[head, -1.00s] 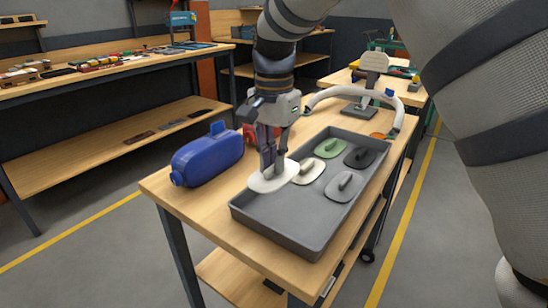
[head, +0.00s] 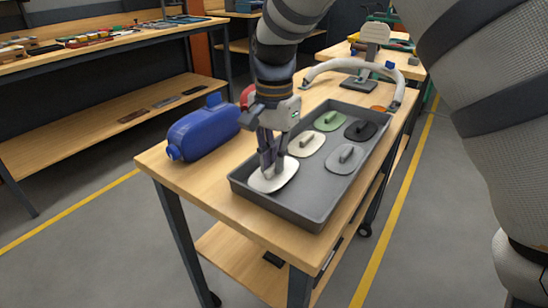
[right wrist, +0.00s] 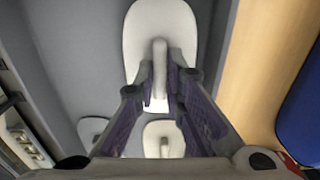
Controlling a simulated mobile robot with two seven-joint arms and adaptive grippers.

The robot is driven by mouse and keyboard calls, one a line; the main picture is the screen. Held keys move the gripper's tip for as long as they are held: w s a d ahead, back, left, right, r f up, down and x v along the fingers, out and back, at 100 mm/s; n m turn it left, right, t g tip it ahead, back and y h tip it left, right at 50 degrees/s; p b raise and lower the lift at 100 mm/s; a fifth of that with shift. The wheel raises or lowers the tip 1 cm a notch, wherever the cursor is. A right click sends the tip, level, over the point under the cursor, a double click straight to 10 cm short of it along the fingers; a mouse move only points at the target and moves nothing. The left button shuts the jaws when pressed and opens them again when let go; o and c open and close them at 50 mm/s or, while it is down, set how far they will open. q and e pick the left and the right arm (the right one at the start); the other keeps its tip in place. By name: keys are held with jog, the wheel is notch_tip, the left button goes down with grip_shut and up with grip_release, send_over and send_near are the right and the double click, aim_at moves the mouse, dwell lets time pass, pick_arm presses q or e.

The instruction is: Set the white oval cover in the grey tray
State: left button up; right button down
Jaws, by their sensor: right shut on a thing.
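The white oval cover (head: 287,179) is in the near left part of the grey tray (head: 325,210), inside its rim. My right gripper (head: 271,168) points down and is shut on the cover's raised handle. In the right wrist view the white oval cover (right wrist: 146,28) lies flat beyond the fingers (right wrist: 160,85), close to the tray's side wall. I cannot tell whether its underside touches the tray floor. My left gripper is not in view.
The tray also holds a cream cover (head: 305,145), a green cover (head: 328,121), a dark cover (head: 361,131) and a grey cover (head: 346,159). A blue jug (head: 204,134) lies left of the tray. The tray's near right part is clear.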

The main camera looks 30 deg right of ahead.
jog(key=shift+f, duration=0.6)
jog(key=c, duration=1.6)
grip_release()
jog(key=shift+r, duration=0.1)
